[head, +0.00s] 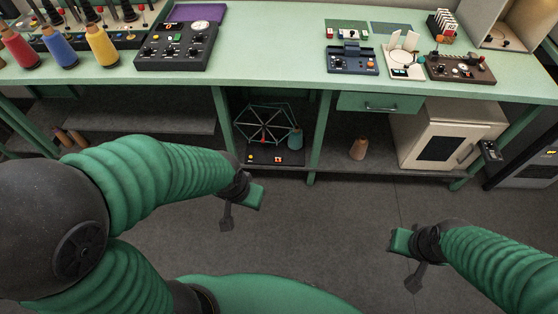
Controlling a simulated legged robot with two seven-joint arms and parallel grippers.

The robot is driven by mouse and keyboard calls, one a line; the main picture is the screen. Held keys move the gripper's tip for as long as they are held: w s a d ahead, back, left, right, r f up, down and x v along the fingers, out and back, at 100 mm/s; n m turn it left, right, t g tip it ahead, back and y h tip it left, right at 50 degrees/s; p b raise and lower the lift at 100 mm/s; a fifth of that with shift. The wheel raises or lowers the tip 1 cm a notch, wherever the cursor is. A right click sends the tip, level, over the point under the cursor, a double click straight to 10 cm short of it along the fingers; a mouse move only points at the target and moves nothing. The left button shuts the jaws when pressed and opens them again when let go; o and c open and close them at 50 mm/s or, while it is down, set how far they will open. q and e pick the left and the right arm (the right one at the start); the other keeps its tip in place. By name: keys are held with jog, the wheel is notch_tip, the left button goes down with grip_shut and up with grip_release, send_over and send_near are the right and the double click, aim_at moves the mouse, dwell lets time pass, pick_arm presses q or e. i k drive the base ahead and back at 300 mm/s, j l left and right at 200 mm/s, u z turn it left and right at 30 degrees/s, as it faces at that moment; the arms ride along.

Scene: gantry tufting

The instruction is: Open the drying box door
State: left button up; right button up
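A cream drying box (481,113) stands on the lower shelf at the right, under the bench top. Its front door (418,152) has a dark window (438,149) and a handle (466,153) on its right side. The door looks shut. My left gripper (241,207) is over the floor at the middle, far to the left of the box, and looks open and empty. My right gripper (406,260) is over the floor in front of the box, apart from it, and also looks open and empty.
The green bench (275,60) carries cones, control panels and small devices. A green drawer (380,103) sits left of the box. A brown cone (358,148) stands on the shelf beside it. A bench leg (483,158) is right of the box. The floor (320,225) is clear.

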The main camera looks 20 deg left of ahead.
aim_at(441, 145)
jog(key=i+l+z, duration=0.2)
jog(key=i+l, duration=0.35)
jog(key=l, duration=0.45)
jog(key=i+l+z, duration=0.2)
jog(key=i+l, duration=0.4)
jog(key=l, duration=0.3)
jog(key=i+l+z, duration=0.2)
jog(key=i+l, duration=0.5)
jog(key=l, duration=0.1)
